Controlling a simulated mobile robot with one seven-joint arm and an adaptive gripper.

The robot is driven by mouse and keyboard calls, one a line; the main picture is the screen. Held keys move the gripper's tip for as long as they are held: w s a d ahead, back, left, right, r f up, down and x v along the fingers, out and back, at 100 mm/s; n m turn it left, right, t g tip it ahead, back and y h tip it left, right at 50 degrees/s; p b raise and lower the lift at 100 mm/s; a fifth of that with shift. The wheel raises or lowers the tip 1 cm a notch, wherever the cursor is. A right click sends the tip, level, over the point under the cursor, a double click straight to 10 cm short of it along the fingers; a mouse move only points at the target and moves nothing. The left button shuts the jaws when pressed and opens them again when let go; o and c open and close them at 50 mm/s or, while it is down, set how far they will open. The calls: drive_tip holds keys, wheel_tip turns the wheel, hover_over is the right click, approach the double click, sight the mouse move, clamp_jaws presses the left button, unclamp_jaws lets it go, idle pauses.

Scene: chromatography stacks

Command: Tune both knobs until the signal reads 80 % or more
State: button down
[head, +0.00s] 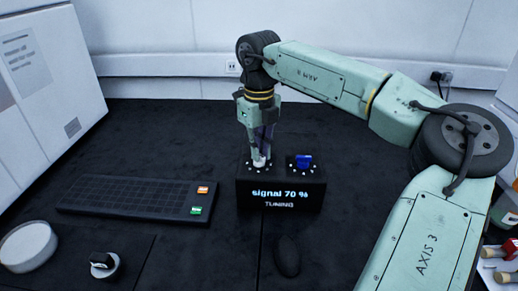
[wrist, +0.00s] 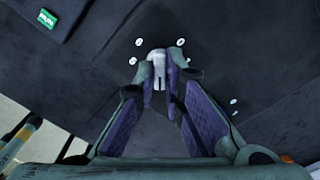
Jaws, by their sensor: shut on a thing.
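The black tuning box (head: 281,195) stands on the dark bench in the head view, and its front reads "signal 70 %" above "TUNING". It has two knobs on top, each ringed by small white marks. My gripper (head: 259,157) points down over the left side of the box. It is shut on the white knob (head: 259,162), which also shows between the fingertips in the wrist view (wrist: 157,62). The blue knob (head: 303,161) is to the right, free of the gripper. Part of the white knob is hidden by my fingers.
A black keyboard (head: 125,199) with an orange and a green key lies left of the box. A dark mouse (head: 287,256) lies in front of it. A round white dish (head: 28,246) and a small black-and-white object (head: 103,264) are at front left. My arm spans the right side.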

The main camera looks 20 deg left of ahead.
drive_tip(key=c, duration=1.7)
unclamp_jaws()
drive_tip(key=shift+r, duration=0.1)
wheel_tip(320, 180, up, 12)
drive_tip(key=shift+f, duration=0.1)
drive_tip(key=shift+s+f, duration=0.1)
